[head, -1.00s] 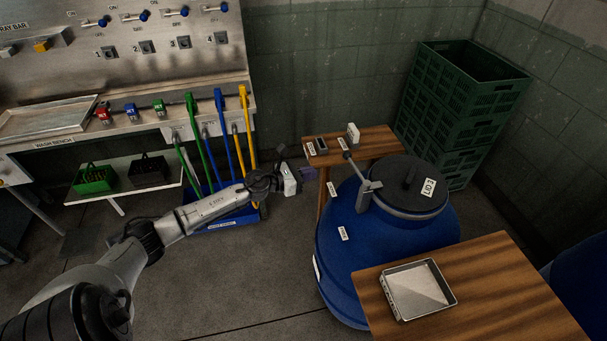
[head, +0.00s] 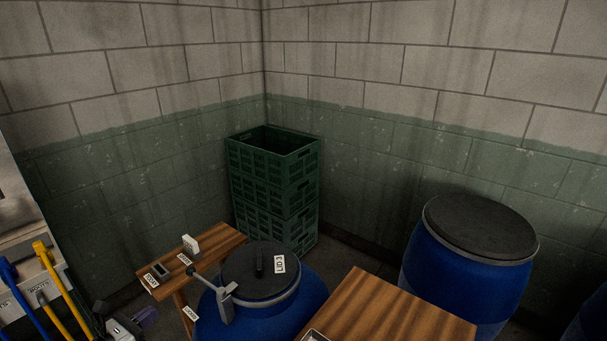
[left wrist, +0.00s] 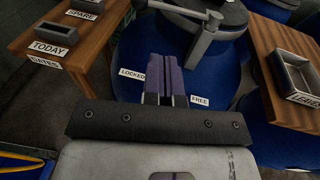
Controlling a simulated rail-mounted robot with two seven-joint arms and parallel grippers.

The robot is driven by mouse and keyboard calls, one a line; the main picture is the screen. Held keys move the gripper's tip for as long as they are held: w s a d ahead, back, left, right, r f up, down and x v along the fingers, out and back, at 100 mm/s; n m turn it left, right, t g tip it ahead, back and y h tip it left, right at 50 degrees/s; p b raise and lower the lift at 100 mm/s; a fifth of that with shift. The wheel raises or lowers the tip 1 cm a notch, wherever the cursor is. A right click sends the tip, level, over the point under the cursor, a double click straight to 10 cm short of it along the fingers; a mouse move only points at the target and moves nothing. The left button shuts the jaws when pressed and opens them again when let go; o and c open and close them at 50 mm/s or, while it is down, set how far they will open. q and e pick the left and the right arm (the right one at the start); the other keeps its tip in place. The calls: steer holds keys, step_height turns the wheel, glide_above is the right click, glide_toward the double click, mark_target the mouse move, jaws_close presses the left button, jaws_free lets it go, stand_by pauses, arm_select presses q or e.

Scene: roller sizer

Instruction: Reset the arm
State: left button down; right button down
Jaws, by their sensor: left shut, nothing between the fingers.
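My left gripper (head: 136,324) shows at the bottom left edge of the head view, with most of its arm out of frame. In the left wrist view its purple fingers (left wrist: 171,76) are together with nothing between them. They point toward the blue drum (head: 312,290), and I see no contact with it. The drum has a black lid (head: 245,281) and a grey lever clamp (head: 225,303). In the left wrist view, labels LOCKED (left wrist: 132,74) and FREE (left wrist: 200,99) show on either side of the fingers. My right gripper is in neither view.
Another wooden table (head: 390,310) bears a metal tray (left wrist: 297,75). Green crates (head: 273,190) and a second blue drum (head: 465,270) stand by the walls.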

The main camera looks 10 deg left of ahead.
arm_select(q)
steer(key=s+a+r+n+g+y, duration=0.1)
steer(key=a+r+n+y, duration=0.25)
steer(key=n+y, duration=0.65)
steer(key=s+a+r+n+g+y, duration=0.15)
steer(key=a+n+y, duration=0.25)
steer(key=n, duration=1.1)
steer(key=s+d+f+n+g+h, duration=0.35)
steer(key=s+d+f, duration=0.25)
steer(key=s+d, duration=0.5)
steer(key=s+d+f+n+g+h, duration=0.3)
steer(key=s+d+f+n+g, duration=0.15)
steer(key=s+d, duration=0.65)
steer(key=s+d+f+n+g+h, duration=0.35)
steer(key=s+d+f, duration=0.35)
steer(key=d, duration=0.7)
step_height(320, 180, up, 37)
steer(key=t+p, duration=0.1)
steer(key=p, duration=3.5)
steer(key=shift+f, duration=0.15)
